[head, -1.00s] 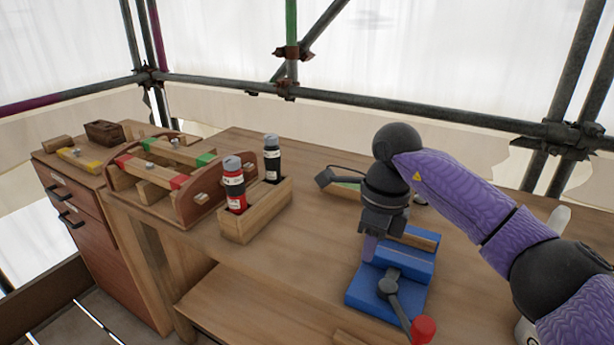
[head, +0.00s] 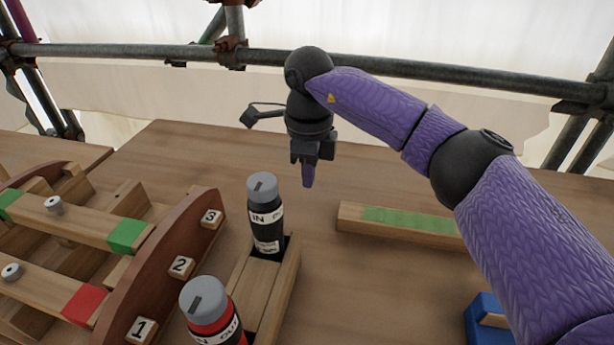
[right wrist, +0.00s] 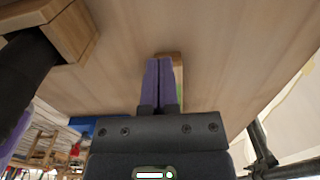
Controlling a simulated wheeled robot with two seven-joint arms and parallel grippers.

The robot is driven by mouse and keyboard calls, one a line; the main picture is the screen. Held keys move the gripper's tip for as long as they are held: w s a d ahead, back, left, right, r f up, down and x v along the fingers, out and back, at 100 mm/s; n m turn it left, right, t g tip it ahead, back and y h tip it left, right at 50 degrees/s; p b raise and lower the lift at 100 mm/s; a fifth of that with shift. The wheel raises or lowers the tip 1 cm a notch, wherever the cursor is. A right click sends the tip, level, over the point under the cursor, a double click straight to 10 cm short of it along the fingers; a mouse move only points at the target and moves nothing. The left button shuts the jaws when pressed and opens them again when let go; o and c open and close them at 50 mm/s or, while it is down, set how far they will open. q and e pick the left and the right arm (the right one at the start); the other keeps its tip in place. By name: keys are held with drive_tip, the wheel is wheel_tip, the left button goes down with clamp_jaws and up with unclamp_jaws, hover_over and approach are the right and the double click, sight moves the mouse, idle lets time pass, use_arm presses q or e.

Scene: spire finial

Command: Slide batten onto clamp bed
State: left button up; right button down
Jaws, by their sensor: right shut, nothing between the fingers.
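A wooden batten with a green strip on top (head: 400,222) lies on the bench to the right of my right gripper; part of it also shows behind the fingers in the right wrist view (right wrist: 178,68). The blue clamp (head: 482,318) is at the lower right of the head view, mostly cut off or behind my arm, with a piece of wood on it. It shows as a blue patch in the right wrist view (right wrist: 84,127). My right gripper (head: 308,182) points down with its purple fingers shut and empty, left of the batten's near end. My left gripper is out of view.
A wooden holder (head: 265,290) carries a black bottle (head: 265,215) and a red bottle (head: 212,315). A rack with numbered slots (head: 185,250) holds green- and red-ended battens at left. A black wire-like item (head: 262,115) lies behind the gripper. Bench around the gripper is mostly clear.

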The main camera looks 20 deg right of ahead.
sight(330, 223)
wheel_tip(330, 223, down, 8)
drive_tip(key=b, duration=0.2)
drive_tip(key=shift+f+b, duration=0.2)
drive_tip(key=shift+b, duration=0.2)
drive_tip(key=s+d, duration=0.2)
drive_tip(key=shift+d, duration=0.35)
drive_tip(key=shift+s+d, duration=0.15)
drive_tip(key=shift+d, duration=0.1)
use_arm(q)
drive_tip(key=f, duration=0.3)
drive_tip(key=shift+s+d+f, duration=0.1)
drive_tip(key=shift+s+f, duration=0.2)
use_arm(e)
drive_tip(key=shift+r, duration=0.1)
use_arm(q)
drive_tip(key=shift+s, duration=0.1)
